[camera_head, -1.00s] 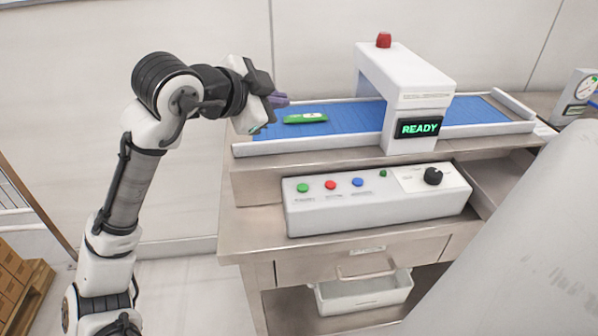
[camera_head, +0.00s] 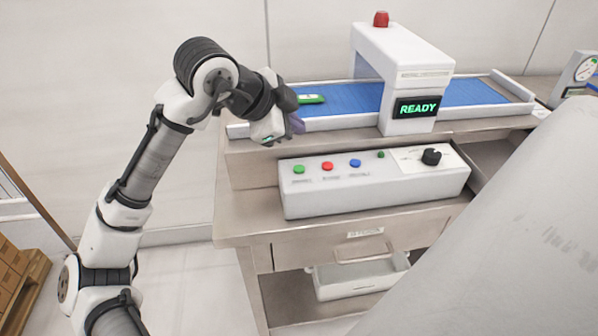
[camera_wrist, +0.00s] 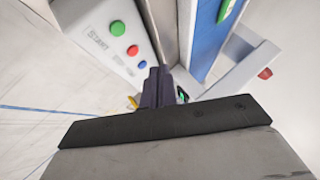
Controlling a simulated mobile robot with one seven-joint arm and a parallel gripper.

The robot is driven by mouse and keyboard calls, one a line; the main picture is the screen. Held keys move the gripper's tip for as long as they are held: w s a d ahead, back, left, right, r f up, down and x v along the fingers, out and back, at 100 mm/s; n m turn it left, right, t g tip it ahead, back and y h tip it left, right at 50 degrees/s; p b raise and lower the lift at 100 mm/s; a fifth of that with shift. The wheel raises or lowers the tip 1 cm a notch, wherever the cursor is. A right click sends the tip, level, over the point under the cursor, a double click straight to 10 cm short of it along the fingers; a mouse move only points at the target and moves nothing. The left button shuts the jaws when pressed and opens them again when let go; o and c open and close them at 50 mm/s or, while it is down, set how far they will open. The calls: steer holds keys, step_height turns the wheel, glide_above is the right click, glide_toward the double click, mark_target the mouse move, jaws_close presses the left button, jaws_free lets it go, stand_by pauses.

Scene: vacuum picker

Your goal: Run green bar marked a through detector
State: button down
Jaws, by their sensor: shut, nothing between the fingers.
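The green bar (camera_head: 311,99) lies on the left part of the blue conveyor belt (camera_head: 345,99), partly hidden behind my gripper in the head view. A bit of green on the belt also shows at the top of the wrist view (camera_wrist: 226,8). The white detector arch (camera_head: 405,62) spans the belt, and its screen (camera_head: 417,107) reads READY. My gripper (camera_head: 297,123) is shut and empty, in front of the bar, near the belt's front rail. In the wrist view its fingers (camera_wrist: 158,85) are together. The control box (camera_head: 372,183) has green (camera_head: 299,169), red (camera_head: 327,166) and blue (camera_head: 355,163) buttons.
A red lamp (camera_head: 381,19) tops the arch. A black knob (camera_head: 431,156) is on the box's right side. A white bin (camera_head: 360,277) sits under the bench. A gauge (camera_head: 586,68) stands at the far right. Boxes on a pallet (camera_head: 20,278) are at lower left.

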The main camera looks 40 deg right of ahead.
mark_target(299, 169)
step_height(299, 169, down, 7)
steer(key=b, duration=0.4)
steer(key=shift+b, duration=0.3)
stand_by(1.6)
steer(key=shift+f, duration=0.35)
